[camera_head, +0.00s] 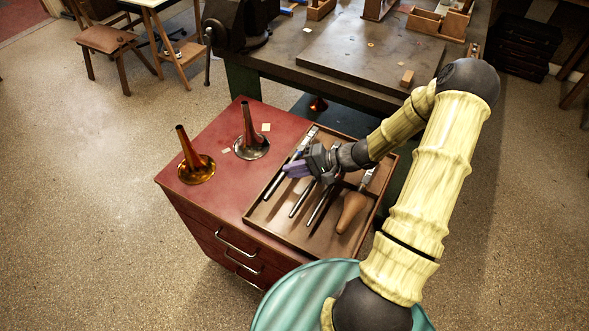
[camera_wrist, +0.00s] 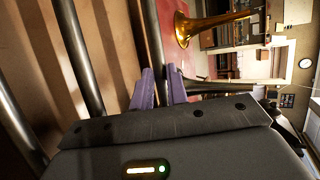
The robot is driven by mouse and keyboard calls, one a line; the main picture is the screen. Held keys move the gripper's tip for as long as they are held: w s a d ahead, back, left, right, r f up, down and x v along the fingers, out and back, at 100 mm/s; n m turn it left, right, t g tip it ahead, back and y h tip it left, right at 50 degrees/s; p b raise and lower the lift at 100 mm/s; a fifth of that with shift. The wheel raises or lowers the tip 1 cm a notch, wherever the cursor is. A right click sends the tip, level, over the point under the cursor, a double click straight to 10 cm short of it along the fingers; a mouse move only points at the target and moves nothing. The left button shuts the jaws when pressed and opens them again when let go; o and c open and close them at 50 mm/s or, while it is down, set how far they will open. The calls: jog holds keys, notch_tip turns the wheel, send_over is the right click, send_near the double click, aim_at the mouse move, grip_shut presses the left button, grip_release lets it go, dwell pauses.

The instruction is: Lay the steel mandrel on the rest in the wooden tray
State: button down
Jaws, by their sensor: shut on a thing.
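My gripper (camera_head: 297,169) reaches in over the wooden tray (camera_head: 262,228) from the right. Its purple fingers are shut on a steel mandrel (camera_head: 275,186), the leftmost long rod in the head view. In the wrist view, the mandrel (camera_wrist: 150,35) runs up from between the fingertips (camera_wrist: 162,85). My fingers hide its middle in the head view. I cannot tell whether it touches the tray or is slightly above it. The rest under it is not clearly visible.
Other steel rods (camera_head: 318,206) lie in the tray to the right, with a wooden-handled tool (camera_head: 351,211) near the right wall. Two horn bells, copper (camera_head: 196,168) and dark (camera_head: 250,143), stand on the red cabinet (camera_head: 215,195) left of the tray. A workbench (camera_head: 345,65) stands behind.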

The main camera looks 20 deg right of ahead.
jog(key=shift+r, duration=0.15)
jog(key=shift+r+p, duration=0.4)
jog(key=shift+r, duration=0.15)
dwell(1.0)
jog(key=r+m+t+p, duration=0.1)
jog(key=p, duration=0.4)
jog(key=s+r+m+t+h+p, duration=0.1)
jog(key=t+p, duration=0.1)
jog(key=p, duration=0.3)
jog(key=shift+s+m+h, duration=0.15)
jog(key=shift+m+h, duration=0.15)
jog(key=shift+m, duration=0.1)
dwell(3.3)
